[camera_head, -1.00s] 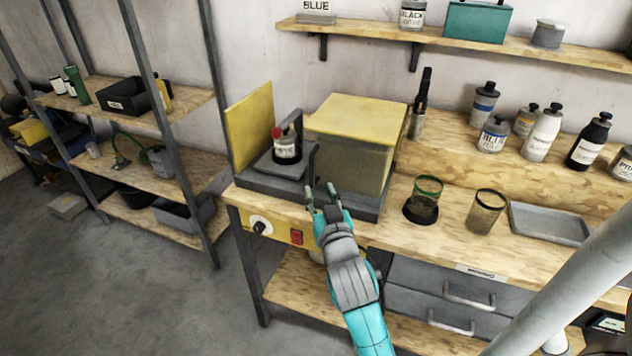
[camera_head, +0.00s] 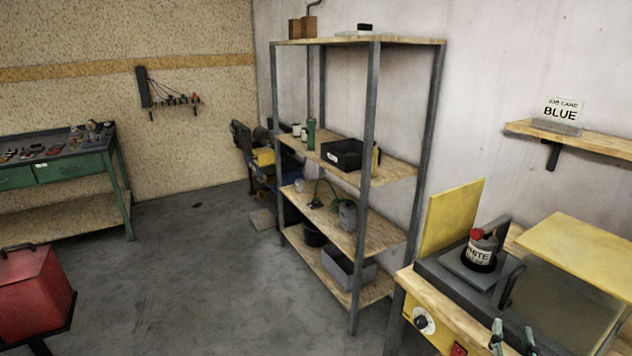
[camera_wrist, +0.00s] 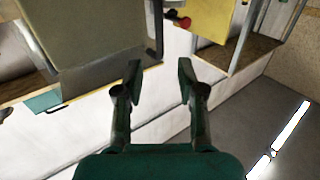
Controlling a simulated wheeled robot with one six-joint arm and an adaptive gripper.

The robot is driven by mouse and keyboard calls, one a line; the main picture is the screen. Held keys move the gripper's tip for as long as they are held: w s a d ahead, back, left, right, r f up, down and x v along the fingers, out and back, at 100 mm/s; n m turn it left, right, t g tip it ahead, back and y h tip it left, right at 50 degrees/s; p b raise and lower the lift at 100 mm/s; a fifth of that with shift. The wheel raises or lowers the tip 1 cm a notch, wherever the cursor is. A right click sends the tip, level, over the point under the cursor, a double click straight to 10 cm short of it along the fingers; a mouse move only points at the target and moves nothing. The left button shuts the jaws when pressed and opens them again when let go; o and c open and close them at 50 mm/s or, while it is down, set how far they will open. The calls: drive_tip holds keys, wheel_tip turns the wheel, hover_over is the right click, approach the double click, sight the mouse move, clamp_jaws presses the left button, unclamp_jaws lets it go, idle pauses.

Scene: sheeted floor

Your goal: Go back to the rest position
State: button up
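My gripper (camera_wrist: 158,85) is open in the wrist view, with its two fingers apart and nothing between them. In the head view its fingertips (camera_head: 512,338) show at the lower right edge, in front of the yellow-topped machine (camera_head: 590,250) on the workbench. A can labelled WHITE (camera_head: 481,251) with a red tip stands on the machine's grey platform, beside the raised yellow panel (camera_head: 452,215). In the wrist view, the red tip (camera_wrist: 184,22) shows beyond the fingers, apart from them. Most of the arm is out of the head view.
A metal-framed shelf (camera_head: 362,170) with boxes stands left of the bench. A green workbench (camera_head: 75,160) is at the far left and a red box (camera_head: 33,292) at the lower left. The grey floor (camera_head: 200,270) between them is clear. A wall shelf holds a BLUE card (camera_head: 560,112).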

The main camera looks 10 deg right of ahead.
drive_tip(key=s+a+f+n+t+y, duration=0.1)
drive_tip(key=s+a+f+n+y, duration=0.45)
drive_tip(key=s+a+f, duration=0.65)
drive_tip(key=s+a+f+n+y, duration=0.1)
drive_tip(key=s+a+f+y, duration=0.1)
drive_tip(key=s+a, duration=0.3)
drive_tip(key=s+a+f+y, duration=0.2)
drive_tip(key=s+a, duration=0.3)
drive_tip(key=s, duration=0.8)
drive_tip(key=shift+s+a+n+g+y, duration=0.25)
drive_tip(key=shift+a+n+g+y, duration=0.15)
drive_tip(key=shift+y, duration=0.15)
